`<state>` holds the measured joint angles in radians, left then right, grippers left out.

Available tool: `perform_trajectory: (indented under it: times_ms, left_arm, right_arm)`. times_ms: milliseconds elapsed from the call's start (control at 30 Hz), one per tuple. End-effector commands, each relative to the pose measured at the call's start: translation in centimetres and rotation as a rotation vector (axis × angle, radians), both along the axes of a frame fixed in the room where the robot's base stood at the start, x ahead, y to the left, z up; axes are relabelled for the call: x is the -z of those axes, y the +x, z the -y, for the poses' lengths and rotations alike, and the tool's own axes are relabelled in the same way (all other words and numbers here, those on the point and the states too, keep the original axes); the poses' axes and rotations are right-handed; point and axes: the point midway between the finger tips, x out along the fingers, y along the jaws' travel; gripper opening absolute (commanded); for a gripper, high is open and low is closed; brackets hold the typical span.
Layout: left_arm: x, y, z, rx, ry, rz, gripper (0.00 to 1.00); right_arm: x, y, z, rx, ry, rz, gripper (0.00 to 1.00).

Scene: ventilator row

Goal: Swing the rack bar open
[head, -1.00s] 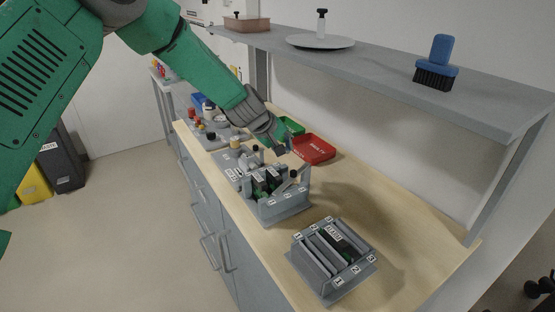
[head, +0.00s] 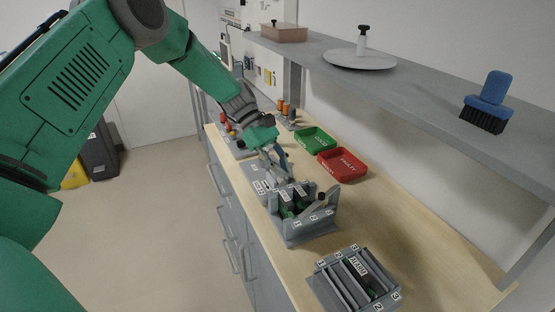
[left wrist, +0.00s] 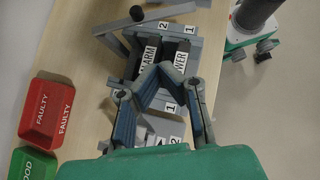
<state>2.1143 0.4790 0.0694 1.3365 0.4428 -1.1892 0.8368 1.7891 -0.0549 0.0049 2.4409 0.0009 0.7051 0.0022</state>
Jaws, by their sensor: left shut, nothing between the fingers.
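The grey rack (head: 308,228) stands on the bench with dark modules in its slots. In the left wrist view its modules read ALARM (left wrist: 148,52) and POWER (left wrist: 180,58), with number tags 1 and 2. The rack bar (left wrist: 172,11) is a grey arm with a black knob (left wrist: 136,13) at the rack's far side in that view. It also shows at the rack's right in the head view (head: 327,199). My left gripper (head: 282,172) is shut and empty, just behind the rack and apart from the bar. Its fingers (left wrist: 163,72) partly cover the rack. My right gripper is out of view.
A red FAULTY tray (head: 343,165) and a green tray (head: 314,139) lie behind the rack. A second slotted holder (head: 354,281) stands nearer on the bench. A shelf (head: 410,88) overhangs the back, carrying a blue brush (head: 488,101). Bare bench lies right of the rack.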

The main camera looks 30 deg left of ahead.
Motion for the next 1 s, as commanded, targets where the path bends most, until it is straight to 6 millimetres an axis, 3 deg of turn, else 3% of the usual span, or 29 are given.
perform_trajectory:
  times_ms: [233, 500, 1000]
  left_arm:
    - [3.7, -0.7, 3.5, 0.0, -0.004, -0.003, 0.0]
    - [3.6, -1.2, 6.8, -0.001, -0.004, 0.0, 0.0]
    - [3.6, -1.2, 7.5, -0.002, -0.002, 0.002, 0.0]
  right_arm:
    - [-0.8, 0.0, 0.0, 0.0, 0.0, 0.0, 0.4]
    - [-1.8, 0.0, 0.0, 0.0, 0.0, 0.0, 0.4]
    - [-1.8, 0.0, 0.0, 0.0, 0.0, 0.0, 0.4]
